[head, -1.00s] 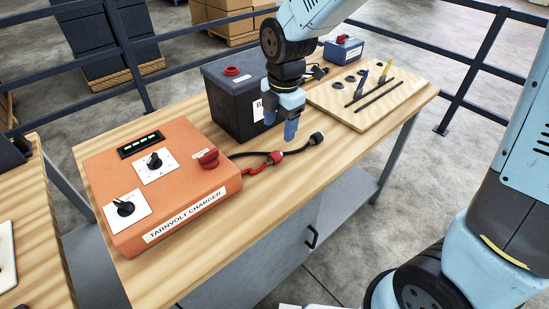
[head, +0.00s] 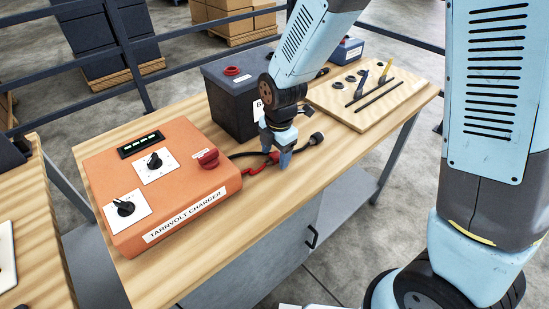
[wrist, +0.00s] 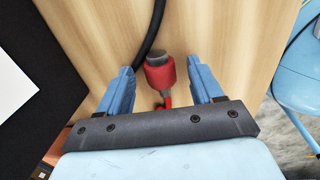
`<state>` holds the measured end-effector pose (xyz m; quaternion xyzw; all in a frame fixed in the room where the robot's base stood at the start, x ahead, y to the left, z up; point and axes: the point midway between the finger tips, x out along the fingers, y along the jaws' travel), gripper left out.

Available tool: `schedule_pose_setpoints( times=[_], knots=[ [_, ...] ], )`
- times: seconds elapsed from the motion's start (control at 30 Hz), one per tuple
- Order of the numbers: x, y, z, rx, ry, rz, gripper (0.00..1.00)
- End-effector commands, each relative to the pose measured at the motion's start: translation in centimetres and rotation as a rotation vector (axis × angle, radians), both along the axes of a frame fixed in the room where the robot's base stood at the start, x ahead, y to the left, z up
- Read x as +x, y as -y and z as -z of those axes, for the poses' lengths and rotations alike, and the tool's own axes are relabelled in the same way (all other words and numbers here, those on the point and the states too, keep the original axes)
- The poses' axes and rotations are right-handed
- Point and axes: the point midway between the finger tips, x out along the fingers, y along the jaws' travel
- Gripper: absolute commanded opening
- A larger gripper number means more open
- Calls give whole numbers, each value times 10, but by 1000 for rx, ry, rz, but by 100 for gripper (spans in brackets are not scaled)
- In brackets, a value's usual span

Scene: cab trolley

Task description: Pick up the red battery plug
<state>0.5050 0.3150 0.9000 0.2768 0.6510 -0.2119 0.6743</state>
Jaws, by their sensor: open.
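The red battery plug (wrist: 160,75) lies on the wooden bench between my two blue fingers in the wrist view. It has a dark grey end and a red cable leading back under the gripper. A gap shows on each side of the plug, so neither finger appears to touch it. My gripper (head: 277,159) is open and low over the bench, right of the orange charger (head: 160,185). In the head view the fingers hide most of the plug. I cannot tell the exact height of the fingertips above the bench.
A black plug (head: 316,138) on a black cable lies just right of the gripper. A dark battery (head: 232,105) stands behind it. A wooden board (head: 345,112) with tools lies at the right. Bare bench is in front of the gripper.

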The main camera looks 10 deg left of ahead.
Motion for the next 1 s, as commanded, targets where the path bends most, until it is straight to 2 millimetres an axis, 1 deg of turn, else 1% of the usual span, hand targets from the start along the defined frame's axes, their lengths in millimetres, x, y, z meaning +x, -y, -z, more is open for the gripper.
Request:
schedule_pose_setpoints(
  times=[0.1, 0.3, 0.9, 1.0],
  knots=[
    [0, 0, 3, 0, 0, 1, 66],
    [0, 0, 3, 1, 1, 1, 65],
    [0, 0, 3, 1, 1, 0, 7],
    [1, 0, 3, 0, 1, 0, 0]
  ],
)
